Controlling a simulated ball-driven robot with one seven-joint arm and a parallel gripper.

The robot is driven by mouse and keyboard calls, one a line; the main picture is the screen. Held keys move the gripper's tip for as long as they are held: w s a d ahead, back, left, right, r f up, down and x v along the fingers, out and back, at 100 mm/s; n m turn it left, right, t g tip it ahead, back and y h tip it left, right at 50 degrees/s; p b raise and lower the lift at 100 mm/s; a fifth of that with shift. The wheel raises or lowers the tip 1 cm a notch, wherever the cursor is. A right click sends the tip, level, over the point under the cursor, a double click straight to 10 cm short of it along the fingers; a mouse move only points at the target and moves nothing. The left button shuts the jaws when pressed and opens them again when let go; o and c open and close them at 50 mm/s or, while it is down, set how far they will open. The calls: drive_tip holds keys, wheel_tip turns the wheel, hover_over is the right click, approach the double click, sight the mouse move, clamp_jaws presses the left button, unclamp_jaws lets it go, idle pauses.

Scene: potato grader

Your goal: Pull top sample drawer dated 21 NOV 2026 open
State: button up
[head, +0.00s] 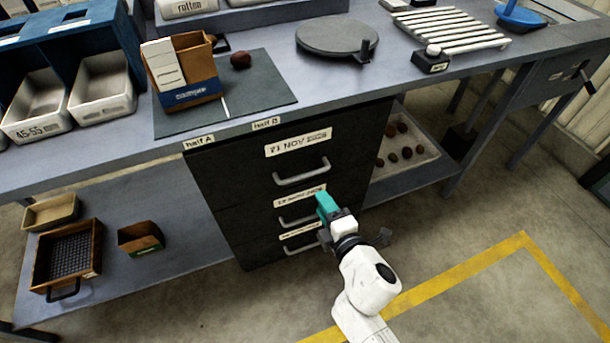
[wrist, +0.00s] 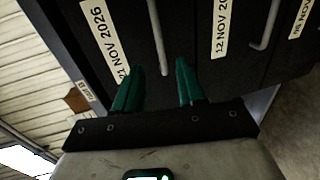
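The dark drawer cabinet under the bench has three stacked drawers. The top drawer (head: 250,172) is shut, with a label reading 21 NOV (head: 298,142) and a grey bar handle (head: 302,176). In the wrist view its label reads 21 NOV 2026 (wrist: 104,35), beside the handle (wrist: 156,38). My gripper (head: 326,203) is in front of the cabinet, below the top handle in the head view. In the wrist view my gripper (wrist: 158,72) is open and empty, with teal fingers either side of the handle's near end. I cannot tell whether they reach around the bar.
The lower drawers have similar handles, the middle one (head: 297,221) labelled 12 NOV in the wrist view. A sample box (head: 187,92) and a round plate (head: 335,36) stand on the bench. A potato tray (head: 425,154) is right of the cabinet. Floor in front is open.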

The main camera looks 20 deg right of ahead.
drive_tip(key=b+x, duration=0.1)
drive_tip(key=x, duration=0.9)
drive_tip(key=shift+d, duration=0.1)
clamp_jaws()
idle(0.4)
